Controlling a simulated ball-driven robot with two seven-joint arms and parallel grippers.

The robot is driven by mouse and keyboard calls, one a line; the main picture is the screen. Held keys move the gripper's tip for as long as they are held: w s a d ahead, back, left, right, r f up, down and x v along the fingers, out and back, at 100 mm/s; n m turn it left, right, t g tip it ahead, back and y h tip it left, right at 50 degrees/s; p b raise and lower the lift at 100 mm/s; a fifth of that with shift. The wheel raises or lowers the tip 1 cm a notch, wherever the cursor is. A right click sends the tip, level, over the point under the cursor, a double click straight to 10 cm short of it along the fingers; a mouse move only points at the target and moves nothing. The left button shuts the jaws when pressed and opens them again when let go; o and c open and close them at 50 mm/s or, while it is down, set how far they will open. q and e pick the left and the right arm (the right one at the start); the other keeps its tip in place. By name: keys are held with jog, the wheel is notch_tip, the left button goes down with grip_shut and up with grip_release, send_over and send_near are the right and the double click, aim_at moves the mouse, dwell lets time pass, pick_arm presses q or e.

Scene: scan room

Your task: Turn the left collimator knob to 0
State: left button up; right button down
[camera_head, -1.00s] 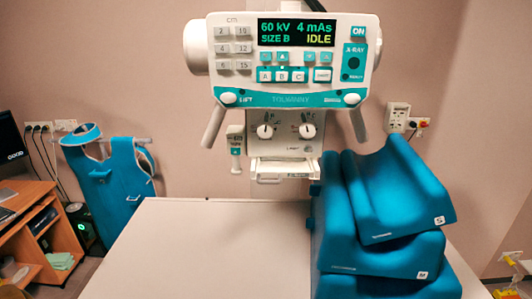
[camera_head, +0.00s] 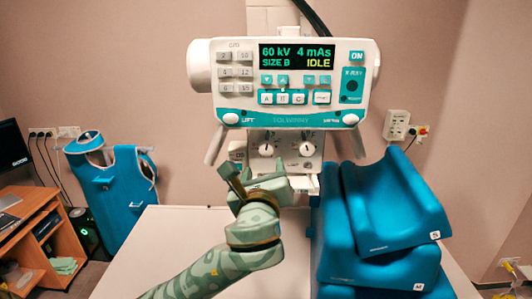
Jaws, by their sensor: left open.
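The left collimator knob (camera_head: 266,150) is a small round white knob with a dark pointer, on the collimator box (camera_head: 287,142) under the x-ray head. The right knob (camera_head: 307,149) sits beside it. The dial marks are too small to read. My left gripper (camera_head: 252,180), on a green camouflage arm, is open and empty below the left knob, apart from it in the picture. It hides the lower part of the collimator box. My right gripper is not in view.
The x-ray head (camera_head: 284,85) has a lit display and two handles hanging down at its sides. Blue foam cushions (camera_head: 395,205) are stacked on the right of the table (camera_head: 135,245). A blue apron (camera_head: 118,195) stands at the left. The table's left part is clear.

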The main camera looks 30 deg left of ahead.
aim_at(266, 151)
pick_arm(q)
jog(key=x, duration=0.9)
jog(key=shift+f+p, duration=0.1)
jog(key=shift+p, duration=0.3)
jog(key=c, duration=1)
